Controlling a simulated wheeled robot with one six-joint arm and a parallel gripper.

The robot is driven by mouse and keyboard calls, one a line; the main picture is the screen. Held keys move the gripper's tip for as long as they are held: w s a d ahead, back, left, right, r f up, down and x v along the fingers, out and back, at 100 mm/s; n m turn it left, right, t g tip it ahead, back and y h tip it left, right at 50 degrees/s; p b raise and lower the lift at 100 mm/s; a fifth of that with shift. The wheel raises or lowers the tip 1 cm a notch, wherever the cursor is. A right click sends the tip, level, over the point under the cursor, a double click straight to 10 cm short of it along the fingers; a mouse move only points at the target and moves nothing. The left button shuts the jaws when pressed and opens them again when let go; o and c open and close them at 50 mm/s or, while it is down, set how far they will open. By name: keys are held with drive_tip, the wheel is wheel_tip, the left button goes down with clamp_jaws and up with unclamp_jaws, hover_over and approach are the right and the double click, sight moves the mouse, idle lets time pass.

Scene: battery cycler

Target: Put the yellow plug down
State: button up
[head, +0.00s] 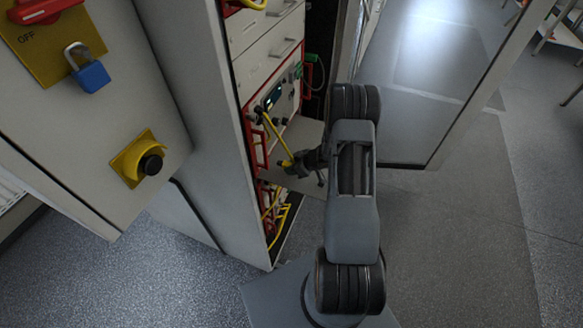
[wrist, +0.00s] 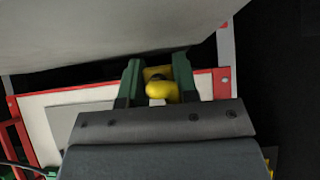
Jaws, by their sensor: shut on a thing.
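The yellow plug (wrist: 160,90) is between the two green fingers of my gripper (wrist: 157,82) in the wrist view. The fingers are shut on it. In the head view, the yellow plug (head: 287,163) shows at the tip of my gripper (head: 297,162), in front of the open cabinet. A yellow cable (head: 273,132) runs from the plug up to the left, toward the instrument front. In the wrist view, a pale surface with a red edge lies behind the fingers. I cannot tell whether the plug touches it.
The open cabinet (head: 190,100) holds red-framed units (head: 275,98) with dials and a small display. More yellow cables (head: 277,215) hang lower inside. An open door (head: 420,80) stands to the right. A panel with a blue padlock (head: 92,76) and a black button (head: 150,164) is at left. Grey floor (head: 470,220) is clear at right.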

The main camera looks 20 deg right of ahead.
drive_tip(key=shift+f, duration=0.1)
drive_tip(key=shift+f, duration=0.5)
drive_tip(key=o, duration=0.7)
drive_tip(key=shift+o, duration=0.2)
